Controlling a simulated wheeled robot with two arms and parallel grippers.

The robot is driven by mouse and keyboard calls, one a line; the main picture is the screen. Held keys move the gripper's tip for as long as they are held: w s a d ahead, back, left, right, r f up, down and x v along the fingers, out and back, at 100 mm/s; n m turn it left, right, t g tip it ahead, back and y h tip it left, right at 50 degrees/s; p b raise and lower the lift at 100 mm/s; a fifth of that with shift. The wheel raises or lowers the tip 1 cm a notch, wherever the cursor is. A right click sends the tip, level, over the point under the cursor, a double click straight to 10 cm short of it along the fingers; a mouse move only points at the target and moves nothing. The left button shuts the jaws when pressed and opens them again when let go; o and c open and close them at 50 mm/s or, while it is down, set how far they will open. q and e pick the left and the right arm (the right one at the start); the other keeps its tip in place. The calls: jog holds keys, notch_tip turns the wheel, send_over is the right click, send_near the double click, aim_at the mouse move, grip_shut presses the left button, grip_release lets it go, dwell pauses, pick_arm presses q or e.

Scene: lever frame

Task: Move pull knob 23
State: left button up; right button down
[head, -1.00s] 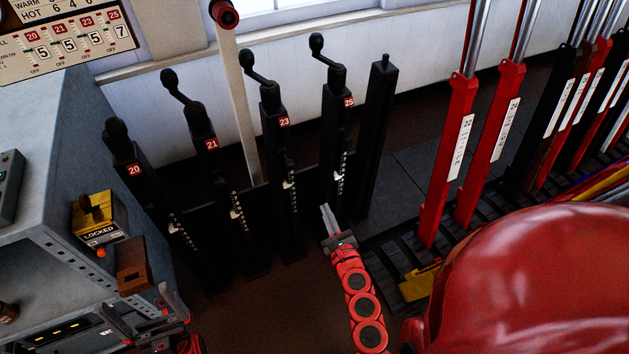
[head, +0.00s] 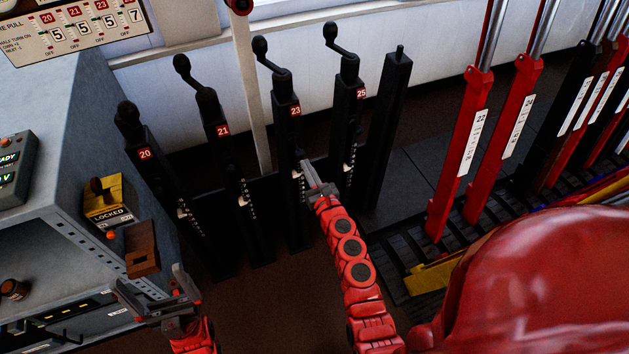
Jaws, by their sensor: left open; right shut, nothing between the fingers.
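Pull knob 23 is a black crank-shaped handle (head: 262,48) on top of a black post with a red "23" tag (head: 295,111). It stands between the posts tagged 21 (head: 223,131) and 25 (head: 361,94). My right gripper (head: 308,172) is shut and empty. It is in front of the middle of post 23, well below the crank handle; I cannot tell whether it touches the post. My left gripper (head: 150,290) is open and empty at the lower left, by the grey cabinet.
Post 20 (head: 145,154) stands at the left. A grey cabinet (head: 70,130) carries a yellow box marked LOCKED (head: 108,212) and a brown wooden block (head: 142,250). Tall red levers (head: 460,150) stand in a row at the right. Dark floor lies between.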

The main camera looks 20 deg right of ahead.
jog(key=shift+w, duration=0.75)
